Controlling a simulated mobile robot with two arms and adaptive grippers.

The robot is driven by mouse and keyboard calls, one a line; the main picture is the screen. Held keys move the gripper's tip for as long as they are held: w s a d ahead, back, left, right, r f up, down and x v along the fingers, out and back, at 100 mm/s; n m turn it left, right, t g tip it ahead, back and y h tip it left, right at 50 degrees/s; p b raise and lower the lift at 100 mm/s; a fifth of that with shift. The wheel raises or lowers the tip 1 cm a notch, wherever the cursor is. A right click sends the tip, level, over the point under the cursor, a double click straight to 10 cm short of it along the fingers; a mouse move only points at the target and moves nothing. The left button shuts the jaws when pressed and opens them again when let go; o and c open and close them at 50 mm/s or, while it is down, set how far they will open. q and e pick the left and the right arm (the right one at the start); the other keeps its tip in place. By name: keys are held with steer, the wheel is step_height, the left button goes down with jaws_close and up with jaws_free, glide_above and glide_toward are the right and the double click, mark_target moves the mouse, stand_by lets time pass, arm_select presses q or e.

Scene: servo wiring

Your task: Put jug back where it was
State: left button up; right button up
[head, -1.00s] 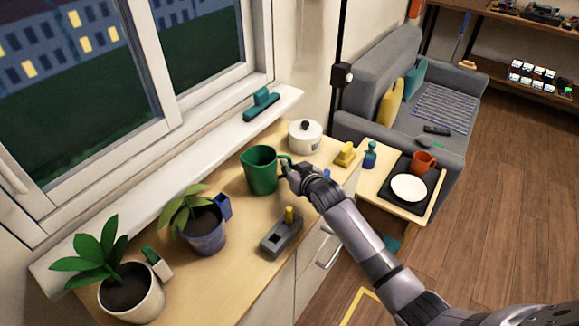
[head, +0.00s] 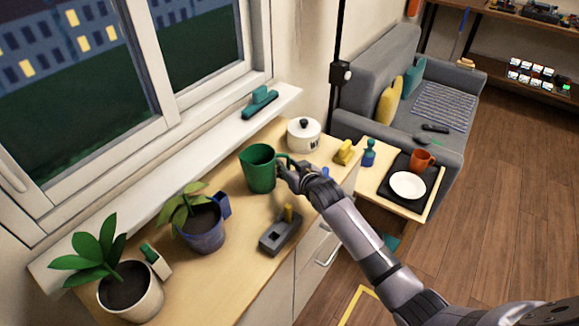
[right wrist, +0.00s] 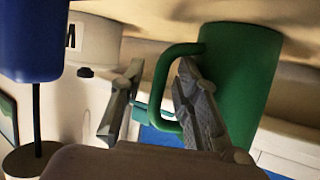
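The green jug (head: 260,170) stands upright on the wooden counter, its handle to the right. My right gripper (head: 283,171) is at that handle. In the right wrist view the gripper (right wrist: 152,100) is open, with its fingers spread. The jug's handle (right wrist: 164,85) lies between the fingers, and the right finger overlaps the handle's opening and the jug's wall (right wrist: 242,75). A gap shows between the left finger and the handle. My left gripper is not in view.
A white lidded pot (head: 303,136) stands behind the jug. A blue pot with a plant (head: 202,230), a white potted plant (head: 131,293) and a grey block with a yellow peg (head: 281,235) are on the counter (head: 222,272). A yellow item (head: 344,153) is to the right.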

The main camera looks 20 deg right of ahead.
steer(key=shift+r, duration=0.35)
steer(key=shift+s, duration=0.35)
steer(key=v, duration=1.1)
steer(key=shift+s+d, duration=0.1)
